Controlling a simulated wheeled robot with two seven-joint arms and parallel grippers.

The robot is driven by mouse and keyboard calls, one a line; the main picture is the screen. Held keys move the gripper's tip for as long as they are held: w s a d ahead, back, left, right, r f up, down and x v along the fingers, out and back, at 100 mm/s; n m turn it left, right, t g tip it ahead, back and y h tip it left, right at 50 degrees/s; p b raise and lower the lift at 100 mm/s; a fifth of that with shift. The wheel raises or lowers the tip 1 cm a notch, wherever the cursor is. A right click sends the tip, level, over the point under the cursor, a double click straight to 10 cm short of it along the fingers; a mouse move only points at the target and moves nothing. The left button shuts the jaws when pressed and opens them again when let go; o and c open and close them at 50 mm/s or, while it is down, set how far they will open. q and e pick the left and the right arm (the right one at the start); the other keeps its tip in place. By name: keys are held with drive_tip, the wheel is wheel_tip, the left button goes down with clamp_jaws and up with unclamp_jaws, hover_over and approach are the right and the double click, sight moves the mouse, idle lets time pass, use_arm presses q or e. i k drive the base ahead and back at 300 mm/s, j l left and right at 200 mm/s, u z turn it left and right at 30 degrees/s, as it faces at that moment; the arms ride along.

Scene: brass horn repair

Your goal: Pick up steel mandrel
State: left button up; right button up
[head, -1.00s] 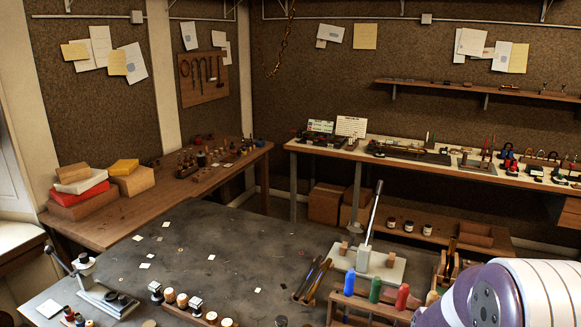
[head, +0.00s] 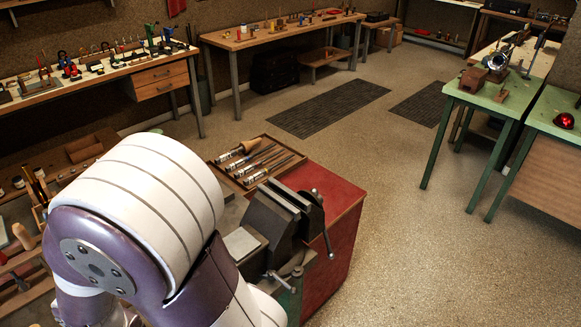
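I cannot pick out the steel mandrel for sure in the head view. A slanted metal rod (head: 535,55) stands at the back of the green bench (head: 497,103) at the right. A shiny silver piece (head: 498,60) sits beside it, by a brown block. Both are too small to tell whether either is the mandrel. A large white and purple part of my own arm fills the lower left and hides what is behind it. Neither gripper is in view.
A dark bench vise (head: 282,215) stands on a red cabinet (head: 338,190) near me. Behind it is a wooden tray (head: 300,156) of handled tools. Open floor (head: 400,225) with two dark mats (head: 330,106) lies to the right. Workbenches line the back wall.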

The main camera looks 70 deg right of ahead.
sight(252, 167)
drive_tip(key=k+l+z, duration=0.1)
drive_tip(key=l, duration=0.3)
drive_tip(key=k+l+z, duration=0.1)
drive_tip(key=k+l, duration=0.15)
drive_tip(key=l, duration=0.15)
drive_tip(key=k+l+z, duration=0.1)
drive_tip(key=l, duration=0.3)
drive_tip(key=k+l+z, duration=0.1)
drive_tip(key=l, duration=0.3)
drive_tip(key=k+l+z, duration=0.1)
drive_tip(key=l, duration=0.35)
drive_tip(key=k+l+z, duration=0.1)
drive_tip(key=l, duration=0.35)
drive_tip(key=k+l+z, duration=0.1)
drive_tip(key=l, duration=0.35)
drive_tip(key=i+l+z, duration=0.1)
drive_tip(key=i+l, duration=0.2)
drive_tip(key=l, duration=0.15)
drive_tip(key=i+l+z, duration=0.1)
drive_tip(key=i+l, duration=0.15)
drive_tip(key=l, duration=0.2)
